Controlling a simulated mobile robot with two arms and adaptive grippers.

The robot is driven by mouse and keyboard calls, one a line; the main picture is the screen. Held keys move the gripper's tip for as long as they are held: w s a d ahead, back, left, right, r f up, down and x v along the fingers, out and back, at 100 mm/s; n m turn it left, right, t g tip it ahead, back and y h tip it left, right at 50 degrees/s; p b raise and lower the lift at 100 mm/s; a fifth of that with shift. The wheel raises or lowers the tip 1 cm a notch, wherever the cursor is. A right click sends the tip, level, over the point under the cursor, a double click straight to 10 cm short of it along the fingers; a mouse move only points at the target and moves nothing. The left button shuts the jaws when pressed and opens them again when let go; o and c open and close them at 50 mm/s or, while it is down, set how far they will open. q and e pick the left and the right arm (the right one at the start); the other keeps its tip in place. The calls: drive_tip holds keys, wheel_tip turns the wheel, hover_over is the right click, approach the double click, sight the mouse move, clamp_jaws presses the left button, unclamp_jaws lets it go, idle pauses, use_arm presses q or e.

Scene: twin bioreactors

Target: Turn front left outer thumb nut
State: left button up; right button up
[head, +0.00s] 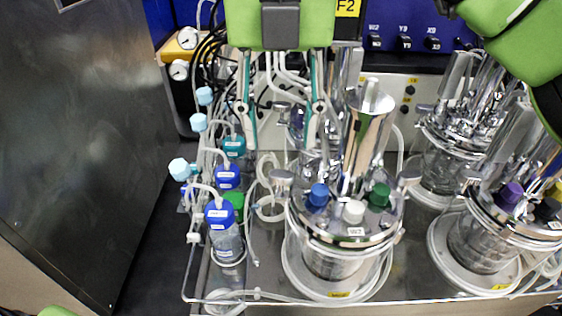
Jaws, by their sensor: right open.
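The front left vessel (337,262) is a glass reactor with a shiny metal lid, standing upright. A silvery thumb nut (281,180) sticks up at the left, outer side of its lid. Another silvery nut (409,178) sits at the lid's right side. My right gripper (281,142) comes in from the top, fingers wide apart and empty. Its fingertips are above the outer nut in the picture, with a visible gap; the depth between them is hard to tell. My left gripper is not in view.
Blue-capped bottles (226,240) with tubing stand left of the vessel. Blue, white and green caps and a tall metal cylinder (366,125) rise from its lid. Other reactors (485,245) crowd the right. A dark metal panel (70,140) fills the left.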

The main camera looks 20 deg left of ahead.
sight(281, 174)
wheel_tip(281, 174, down, 6)
drive_tip(key=shift+r+p, duration=0.15)
drive_tip(key=shift+p, duration=0.45)
drive_tip(key=shift+f, duration=0.6)
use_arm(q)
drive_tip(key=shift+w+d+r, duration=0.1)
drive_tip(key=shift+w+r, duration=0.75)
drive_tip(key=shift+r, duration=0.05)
use_arm(e)
drive_tip(key=shift+w, duration=0.1)
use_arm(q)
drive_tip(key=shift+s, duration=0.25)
use_arm(e)
drive_tip(key=c, duration=1.1)
